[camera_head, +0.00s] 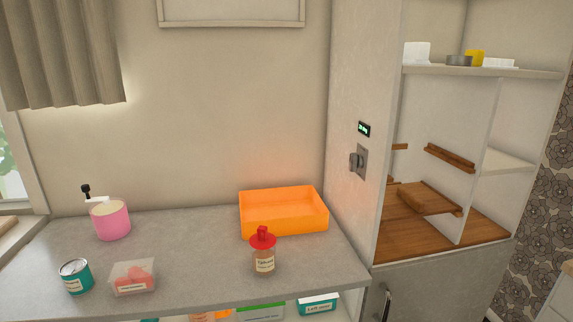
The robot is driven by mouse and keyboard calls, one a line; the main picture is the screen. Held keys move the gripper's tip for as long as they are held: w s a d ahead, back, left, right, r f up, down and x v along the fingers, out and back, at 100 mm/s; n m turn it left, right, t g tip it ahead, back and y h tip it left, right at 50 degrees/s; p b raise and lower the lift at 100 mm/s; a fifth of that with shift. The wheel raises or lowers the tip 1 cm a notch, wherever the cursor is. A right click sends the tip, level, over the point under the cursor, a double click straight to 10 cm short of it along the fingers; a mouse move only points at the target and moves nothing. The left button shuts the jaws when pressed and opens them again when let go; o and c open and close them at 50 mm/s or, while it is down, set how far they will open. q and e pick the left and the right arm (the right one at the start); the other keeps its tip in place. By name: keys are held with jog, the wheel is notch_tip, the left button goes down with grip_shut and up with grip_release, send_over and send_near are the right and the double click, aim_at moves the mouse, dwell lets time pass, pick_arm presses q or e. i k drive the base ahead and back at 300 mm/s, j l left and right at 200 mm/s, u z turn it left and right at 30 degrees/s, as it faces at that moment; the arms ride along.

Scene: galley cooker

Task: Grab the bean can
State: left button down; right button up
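A short teal can (76,277) with a silver top and a pale label stands upright near the front left of the grey counter (190,257). It looks like the bean can, but its label is too small to read. A clear container (133,279) with reddish contents stands just right of it. Neither of my grippers shows in the head view.
A pink pot (111,220) stands behind the can. A red-capped bottle (263,252) stands before an orange tray (284,214) at the back right. Boxes (262,310) sit below the counter edge. A tall open cabinet (360,220) bounds the right. The counter's middle is clear.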

aim_at(77, 277)
jog(key=u, duration=1.5)
jog(key=j+z, duration=0.2)
jog(key=z, duration=0.2)
jog(key=i+j+z, duration=0.1)
jog(key=j+z, duration=0.4)
jog(key=z, duration=0.25)
jog(key=j+z, duration=0.15)
jog(key=j, duration=0.3)
jog(key=k+j+z, duration=0.15)
jog(key=j, duration=0.35)
